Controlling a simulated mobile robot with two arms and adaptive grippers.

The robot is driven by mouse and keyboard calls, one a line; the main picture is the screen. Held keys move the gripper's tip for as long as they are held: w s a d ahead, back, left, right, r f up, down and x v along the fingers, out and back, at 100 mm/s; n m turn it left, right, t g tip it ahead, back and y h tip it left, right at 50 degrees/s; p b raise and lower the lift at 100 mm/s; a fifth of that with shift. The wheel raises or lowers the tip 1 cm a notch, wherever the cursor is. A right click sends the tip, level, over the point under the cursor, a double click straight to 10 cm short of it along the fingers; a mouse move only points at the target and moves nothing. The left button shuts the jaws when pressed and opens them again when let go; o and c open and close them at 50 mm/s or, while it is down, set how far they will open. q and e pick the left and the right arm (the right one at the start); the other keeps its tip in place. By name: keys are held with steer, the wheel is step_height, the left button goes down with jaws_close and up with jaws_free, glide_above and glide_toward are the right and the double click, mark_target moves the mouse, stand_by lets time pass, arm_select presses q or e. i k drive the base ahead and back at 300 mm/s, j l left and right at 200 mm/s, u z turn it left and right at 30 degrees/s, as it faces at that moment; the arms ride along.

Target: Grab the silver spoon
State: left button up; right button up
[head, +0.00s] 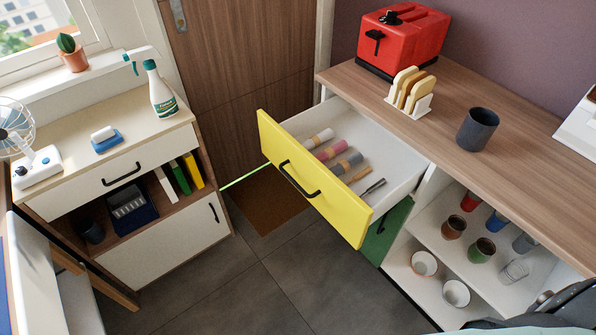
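No clear silver spoon shows. The open yellow-fronted drawer (309,187) holds several small items lying in it. One is a slim dark item with a silvery part (372,188) near the drawer's right front; it is too small to tell whether it is the spoon. Beside it lie a short tan piece (356,174), a grey roll (344,164), a pink roll (332,150) and a pale roll (318,138). Neither of my grippers' fingers shows. A dark shape at the bottom right corner may be part of my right arm.
The wooden counter (440,115) holds a red toaster (403,40), a toast rack (411,95) and a dark cup (477,129). Open shelves below hold several cups. A white cabinet (165,248) stands left. Dark floor (290,275) lies clear in front of the drawer.

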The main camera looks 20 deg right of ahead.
mark_target(382, 181)
steer(key=z, duration=1.1)
